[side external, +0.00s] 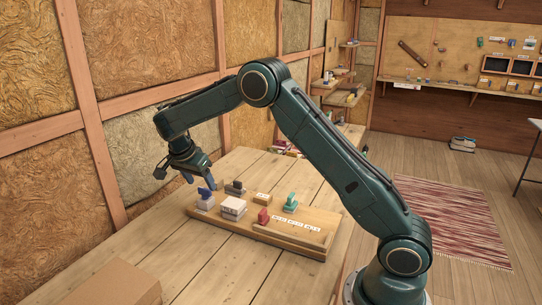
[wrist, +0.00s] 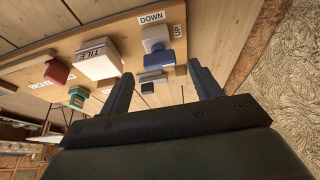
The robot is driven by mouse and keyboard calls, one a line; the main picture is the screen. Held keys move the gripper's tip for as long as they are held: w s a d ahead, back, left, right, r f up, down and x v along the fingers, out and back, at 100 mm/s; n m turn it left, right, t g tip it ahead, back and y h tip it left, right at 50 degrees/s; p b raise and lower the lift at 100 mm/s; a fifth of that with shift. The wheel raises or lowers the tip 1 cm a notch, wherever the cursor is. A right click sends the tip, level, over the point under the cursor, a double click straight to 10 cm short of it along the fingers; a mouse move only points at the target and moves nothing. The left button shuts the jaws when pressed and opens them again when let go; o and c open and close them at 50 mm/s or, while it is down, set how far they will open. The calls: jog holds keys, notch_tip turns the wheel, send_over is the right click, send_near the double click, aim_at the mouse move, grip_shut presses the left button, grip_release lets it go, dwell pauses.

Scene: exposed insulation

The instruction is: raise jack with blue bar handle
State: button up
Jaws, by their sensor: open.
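The jack's blue bar handle (side external: 205,191) sits on a pale block (side external: 204,203) at the left end of a wooden board (side external: 292,246). In the wrist view the blue handle (wrist: 165,58) lies ahead of the fingertips, roughly between them, with a DOWN label (wrist: 152,17) and a partly seen UP label (wrist: 178,32) beside its block. My gripper (side external: 199,179) is open just above the handle, pointing down; its two fingers also show in the wrist view (wrist: 160,74). Nothing is held. I cannot tell whether a finger touches the handle.
Close by on the board are a white block marked TILE (wrist: 98,60), a dark piece (side external: 235,188), a red piece (side external: 263,216) and a green handle (side external: 290,202). A cardboard box (side external: 115,285) lies at the table's front. The tabletop left of the board is clear.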

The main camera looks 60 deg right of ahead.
aim_at(204, 188)
jog(key=shift+x, duration=1.5)
jog(key=shift+c, duration=0.2)
jog(key=c, duration=0.9)
